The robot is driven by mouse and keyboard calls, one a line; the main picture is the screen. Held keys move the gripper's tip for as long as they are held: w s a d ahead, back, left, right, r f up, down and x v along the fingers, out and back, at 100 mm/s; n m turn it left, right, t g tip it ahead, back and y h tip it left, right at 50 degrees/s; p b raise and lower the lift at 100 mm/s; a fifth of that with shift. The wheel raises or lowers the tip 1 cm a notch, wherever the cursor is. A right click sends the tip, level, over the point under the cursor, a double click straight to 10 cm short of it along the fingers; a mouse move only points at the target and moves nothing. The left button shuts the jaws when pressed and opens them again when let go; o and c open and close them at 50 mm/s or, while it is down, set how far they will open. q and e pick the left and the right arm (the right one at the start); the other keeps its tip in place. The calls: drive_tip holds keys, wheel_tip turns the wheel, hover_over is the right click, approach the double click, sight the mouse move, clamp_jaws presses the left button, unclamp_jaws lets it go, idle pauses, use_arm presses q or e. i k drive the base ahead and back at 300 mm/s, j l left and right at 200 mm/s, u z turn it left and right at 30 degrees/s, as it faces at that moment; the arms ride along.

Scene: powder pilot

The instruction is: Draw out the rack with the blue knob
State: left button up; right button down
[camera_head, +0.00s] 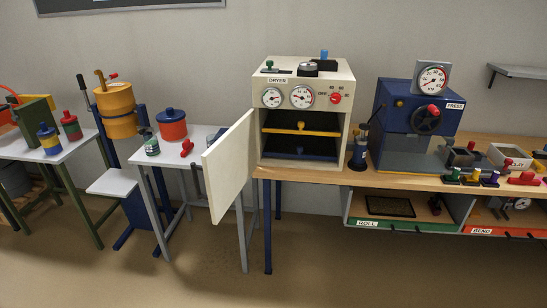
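The cream dryer (328,77) stands on the wooden bench, and its door (229,165) is swung open to the left. Inside are two dark racks, one above the other. The lower rack (299,156) has a blue front edge with a small blue knob (299,150) at its middle. The upper rack (301,131) has a yellow front edge and a small yellow knob. Both racks sit inside the dryer. Neither of my grippers is in view.
The open door juts forward at the dryer's left. The blue press (408,115) is farther right on the bench (320,174). The floor (310,265) in front is clear.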

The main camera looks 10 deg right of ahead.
sight(299, 149)
drive_tip(key=i+j+z, duration=0.4)
drive_tip(key=z, duration=0.2)
drive_tip(key=i+j+z, duration=0.25)
drive_tip(key=j, duration=0.2)
drive_tip(key=j+z, duration=0.3)
drive_tip(key=i+j+z, duration=0.15)
drive_tip(key=j+z, duration=0.15)
drive_tip(key=i+j, duration=0.1)
drive_tip(key=j, duration=0.5)
drive_tip(key=i+j, duration=0.1)
drive_tip(key=j, duration=0.45)
drive_tip(key=j+z, duration=0.1)
drive_tip(key=j, duration=0.5)
drive_tip(key=i, duration=0.05)
